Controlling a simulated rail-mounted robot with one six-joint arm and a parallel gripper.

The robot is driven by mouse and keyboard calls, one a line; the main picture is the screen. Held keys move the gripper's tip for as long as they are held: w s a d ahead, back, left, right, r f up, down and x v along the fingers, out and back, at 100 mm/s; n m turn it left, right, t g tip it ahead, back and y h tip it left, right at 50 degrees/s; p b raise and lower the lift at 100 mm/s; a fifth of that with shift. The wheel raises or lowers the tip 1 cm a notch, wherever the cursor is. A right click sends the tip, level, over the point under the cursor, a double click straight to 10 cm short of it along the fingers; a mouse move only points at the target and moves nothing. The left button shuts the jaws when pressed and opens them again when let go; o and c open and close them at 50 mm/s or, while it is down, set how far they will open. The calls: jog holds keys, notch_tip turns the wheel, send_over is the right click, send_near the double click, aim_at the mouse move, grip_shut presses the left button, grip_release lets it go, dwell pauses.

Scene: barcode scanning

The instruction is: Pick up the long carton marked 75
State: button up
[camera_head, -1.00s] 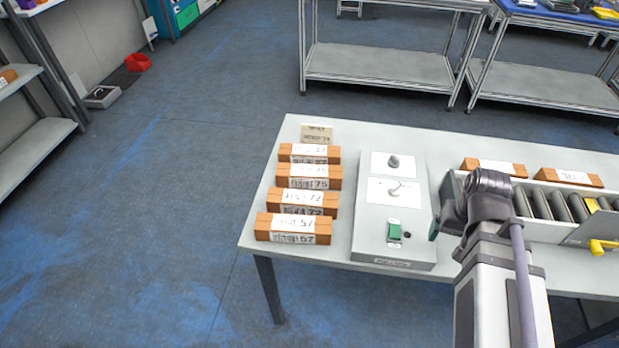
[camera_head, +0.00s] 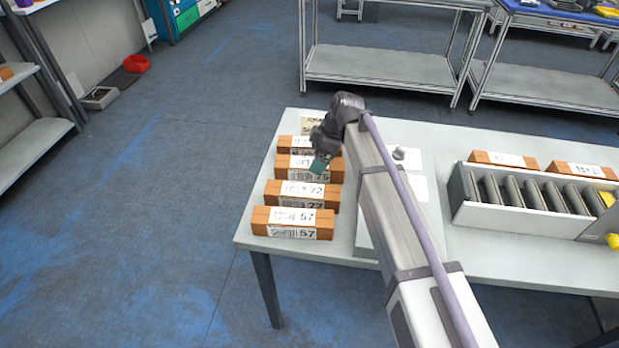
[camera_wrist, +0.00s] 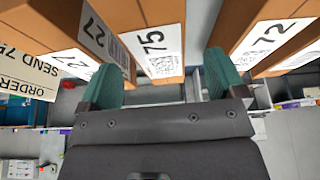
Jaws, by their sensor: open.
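The long carton marked 75 (camera_head: 296,171) is orange-brown with a white label and lies second from the back in a row on the left of the table. In the wrist view the carton 75 (camera_wrist: 156,42) shows ahead, between my two teal fingers. My gripper (camera_head: 320,163) is above the right part of this carton in the head view and partly covers it. In the wrist view my gripper (camera_wrist: 163,80) is open and empty, its fingertips near the gaps either side of the carton. I cannot tell how far above it they are.
The carton marked 27 (camera_wrist: 70,25) and the carton marked 72 (camera_wrist: 270,35) flank it closely. The carton marked 57 (camera_head: 290,221) lies in front. An order card (camera_wrist: 25,72) stands behind the row. A roller tray (camera_head: 530,215) is on the right.

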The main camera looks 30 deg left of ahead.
jog(key=shift+a+f, duration=0.15)
jog(key=shift+f, duration=0.35)
jog(key=b+x, duration=0.4)
jog(key=x, duration=0.1)
jog(key=shift+a+f+b, duration=0.15)
jog(key=shift+f+b, duration=0.05)
jog(key=shift+b, duration=0.2)
jog(key=shift+r, duration=0.3)
jog(key=c, duration=1.3)
